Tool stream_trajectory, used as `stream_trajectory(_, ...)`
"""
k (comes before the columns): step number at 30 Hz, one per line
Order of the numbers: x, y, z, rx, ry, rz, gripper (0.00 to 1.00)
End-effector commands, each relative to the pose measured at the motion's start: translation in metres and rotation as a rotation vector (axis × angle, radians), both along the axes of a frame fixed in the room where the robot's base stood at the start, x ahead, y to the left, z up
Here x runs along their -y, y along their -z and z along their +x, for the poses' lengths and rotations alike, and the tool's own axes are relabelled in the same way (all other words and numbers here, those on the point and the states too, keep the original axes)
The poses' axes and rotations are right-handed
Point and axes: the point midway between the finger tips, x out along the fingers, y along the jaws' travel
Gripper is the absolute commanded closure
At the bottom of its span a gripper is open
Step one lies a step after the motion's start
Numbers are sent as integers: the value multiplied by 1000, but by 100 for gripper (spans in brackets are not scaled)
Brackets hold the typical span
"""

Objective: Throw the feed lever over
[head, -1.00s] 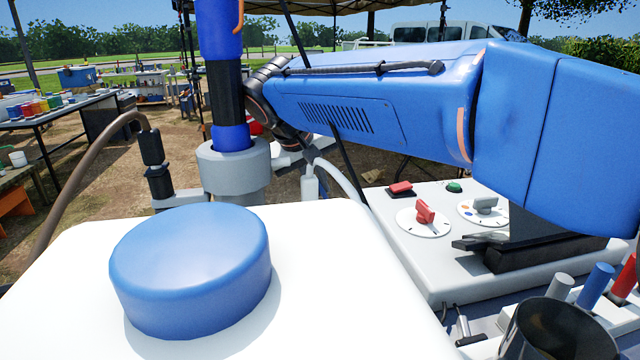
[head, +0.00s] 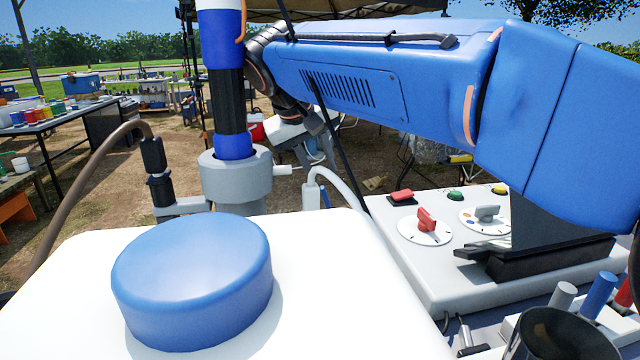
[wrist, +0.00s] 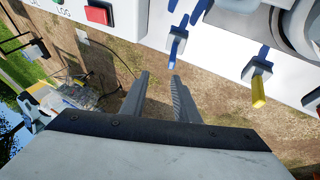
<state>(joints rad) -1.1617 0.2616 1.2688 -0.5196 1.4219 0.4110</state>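In the wrist view, a blue-handled lever (wrist: 175,46) sticks out from a white panel, just beyond my fingertips. A second lever with a yellow handle (wrist: 258,90) stands to its right. I cannot tell from the frames which one is the feed lever. My gripper (wrist: 161,80) is open, its two grey fingers apart with nothing between them. The blue lever lies ahead of the gap, nearer the right finger, and appears apart from both. In the head view my gripper is small and partly hidden behind the thin black rod and the white hose.
A red button (wrist: 99,14) sits on the panel at the wrist view's upper left. In the head view, a grey control box (head: 440,270) with a red knob (head: 427,220) stands at right. A white container with a blue cap (head: 192,280) fills the front left.

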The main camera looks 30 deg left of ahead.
Motion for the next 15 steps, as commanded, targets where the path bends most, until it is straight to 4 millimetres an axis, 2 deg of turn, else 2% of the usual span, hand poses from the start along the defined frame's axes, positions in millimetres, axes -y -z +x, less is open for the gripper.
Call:
stream_trajectory(3,-1,-18,0,1,0,1,72)
stream_trajectory(6,-1,-28,0,1,0,1,72)
stream_trajectory(15,0,-36,0,0,0,-2,72)
